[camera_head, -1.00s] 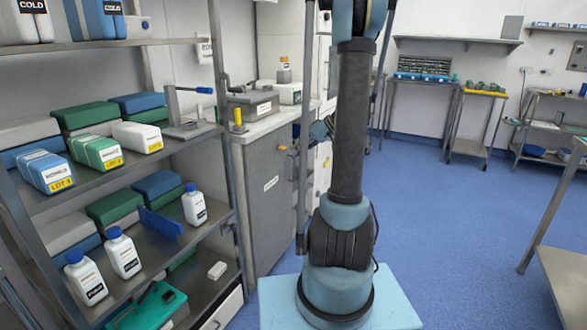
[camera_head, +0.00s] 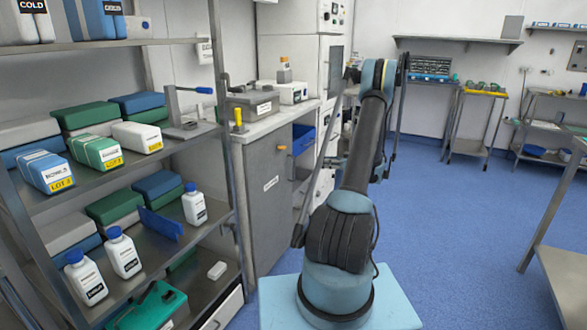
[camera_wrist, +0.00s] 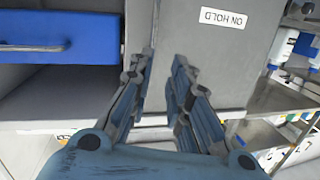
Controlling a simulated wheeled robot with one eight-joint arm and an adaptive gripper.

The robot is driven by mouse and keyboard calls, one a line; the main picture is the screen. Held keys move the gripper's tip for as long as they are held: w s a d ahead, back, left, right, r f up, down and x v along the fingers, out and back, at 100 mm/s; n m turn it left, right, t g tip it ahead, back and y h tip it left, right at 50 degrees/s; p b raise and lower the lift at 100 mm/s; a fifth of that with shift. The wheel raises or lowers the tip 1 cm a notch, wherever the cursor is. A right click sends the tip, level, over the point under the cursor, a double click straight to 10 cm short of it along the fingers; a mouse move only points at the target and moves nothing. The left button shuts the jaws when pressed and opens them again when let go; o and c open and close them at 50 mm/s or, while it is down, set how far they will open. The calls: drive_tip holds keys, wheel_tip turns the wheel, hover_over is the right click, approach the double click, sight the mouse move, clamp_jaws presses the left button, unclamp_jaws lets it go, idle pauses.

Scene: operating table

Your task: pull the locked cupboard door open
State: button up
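The grey cupboard door (camera_head: 265,215) with a white label is in the left middle of the head view, under the worktop. An orange piece (camera_head: 282,147) sits near its upper right corner. Beside it an open compartment shows a blue bin (camera_head: 303,138). In the wrist view the door (camera_wrist: 225,65) carries an upside-down "ON HOLD" label, and the blue bin (camera_wrist: 60,35) is at the upper left. My gripper (camera_wrist: 165,57) is open and empty, its fingertips in front of the door's edge. I cannot tell whether they touch it. My arm hides the gripper in the head view.
A steel shelf rack (camera_head: 130,180) with boxes and bottles stands close at the left. A bottle and a device stand on the worktop (camera_head: 260,120). A steel table (camera_head: 565,275) is at the right. The blue floor (camera_head: 450,230) between is clear.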

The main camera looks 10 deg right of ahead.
wheel_tip(320, 180, down, 4)
drive_tip(key=d+n+y, duration=0.1)
drive_tip(key=d, duration=0.2)
drive_tip(key=shift+t, duration=0.4)
drive_tip(key=x, duration=1.7)
drive_tip(key=shift+w+a, duration=0.1)
drive_tip(key=shift+a, duration=0.15)
clamp_jaws()
